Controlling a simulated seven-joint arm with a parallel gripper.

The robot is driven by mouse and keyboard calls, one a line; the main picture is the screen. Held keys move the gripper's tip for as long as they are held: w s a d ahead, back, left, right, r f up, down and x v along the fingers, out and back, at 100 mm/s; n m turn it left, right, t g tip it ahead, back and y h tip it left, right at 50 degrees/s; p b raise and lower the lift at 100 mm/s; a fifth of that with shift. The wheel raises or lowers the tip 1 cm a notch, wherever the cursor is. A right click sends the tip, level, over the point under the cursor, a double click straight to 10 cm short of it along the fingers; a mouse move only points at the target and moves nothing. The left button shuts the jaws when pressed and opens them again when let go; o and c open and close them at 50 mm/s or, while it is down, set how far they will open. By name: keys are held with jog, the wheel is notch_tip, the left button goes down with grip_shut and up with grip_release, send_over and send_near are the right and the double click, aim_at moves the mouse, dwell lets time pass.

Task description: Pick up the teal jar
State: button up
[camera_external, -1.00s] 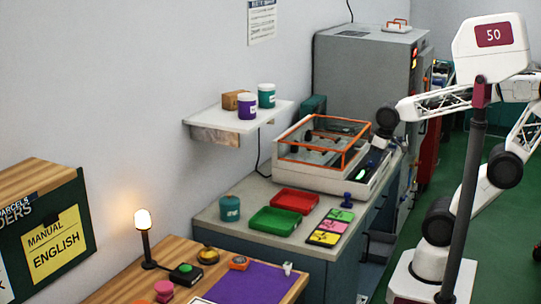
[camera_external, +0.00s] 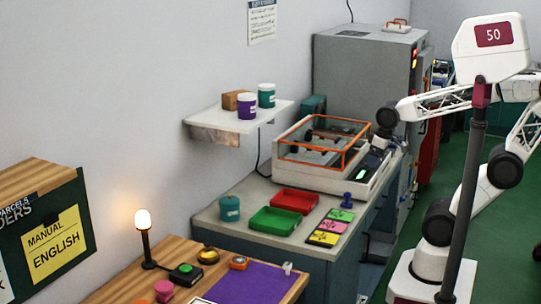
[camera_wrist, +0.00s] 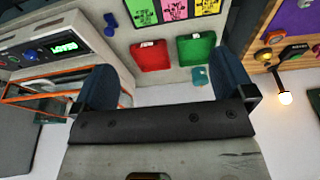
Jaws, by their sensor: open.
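A teal jar with a white lid (camera_external: 266,96) stands upright on the wall shelf, at the right of a purple jar. A second teal container (camera_external: 229,209), without a white lid, stands on the counter left of the green tray. It also shows small in the wrist view (camera_wrist: 201,76), partly cut off by my gripper. My gripper (camera_wrist: 165,85) is open, its two dark blue fingers wide apart with nothing between them. The counter and a pale floor or wall show beyond the gap. I cannot make out the fingers in the external view. The shelf jars are not seen in the wrist view.
The shelf (camera_external: 240,119) also holds a purple jar (camera_external: 247,106) and a brown box (camera_external: 232,100). Below are a red tray (camera_external: 295,201), a green tray (camera_external: 275,221), coloured cards (camera_external: 330,228) and an orange-framed machine (camera_external: 325,150). A lit lamp (camera_external: 143,219) stands at the front left.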

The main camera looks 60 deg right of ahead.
jog(key=n+t+y, duration=0.1)
jog(key=t+y, duration=0.1)
jog(key=t, duration=1.3)
send_near(274, 96)
jog(key=w, duration=0.4)
jog(key=shift+w+f, duration=0.3)
jog(key=shift+f, duration=0.05)
jog(key=shift+w+r+n+y, duration=0.25)
jog(key=shift+w+n+y, duration=0.25)
jog(key=shift+w, duration=0.15)
jog(key=shift+w+a, duration=0.15)
jog(key=shift+w, duration=1.1)
jog(key=shift+w, duration=0.2)
jog(key=shift+w+a+r, duration=0.1)
jog(key=shift+w, duration=1.1)
jog(key=shift+w+a+r, duration=0.1)
jog(key=shift+w, duration=1.1)
